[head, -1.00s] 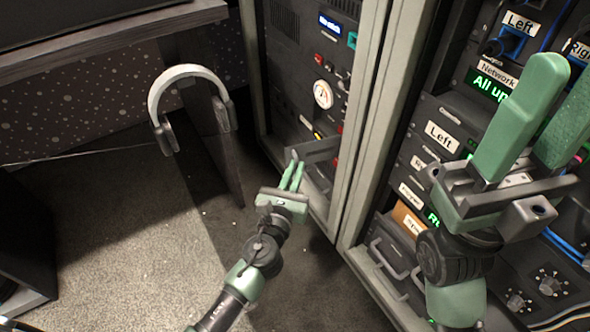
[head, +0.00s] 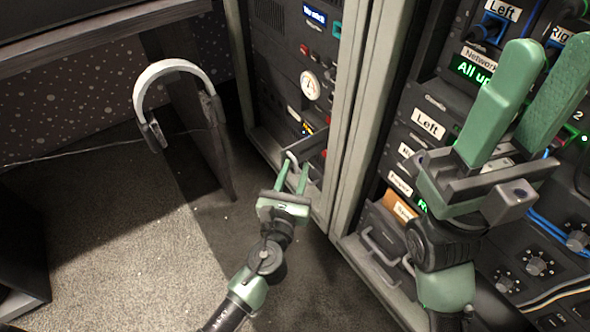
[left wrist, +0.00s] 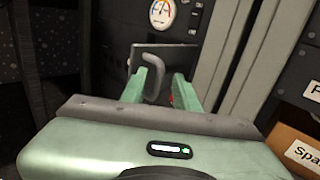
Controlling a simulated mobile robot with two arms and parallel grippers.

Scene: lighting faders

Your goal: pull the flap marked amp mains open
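A dark flap (head: 313,148) with a pale curved handle (head: 290,158) stands out at an angle, low in the left rack. Its marking cannot be read. In the left wrist view the flap (left wrist: 178,56) is a dark panel, with its grey handle (left wrist: 153,84) between my fingers. My left gripper (head: 292,174) is open in front of the flap, with one finger on either side of the handle; no firm grip shows. My right gripper (head: 552,62) is open and empty, close to the camera, in front of the right rack.
The left rack's pale post (head: 345,120) stands just right of the flap. Headphones (head: 170,68) hang by the desk (head: 95,40) on the left. A round meter (head: 309,86) sits above the flap. The right rack has drawer-like handles (head: 383,247). The carpet (head: 120,250) is clear.

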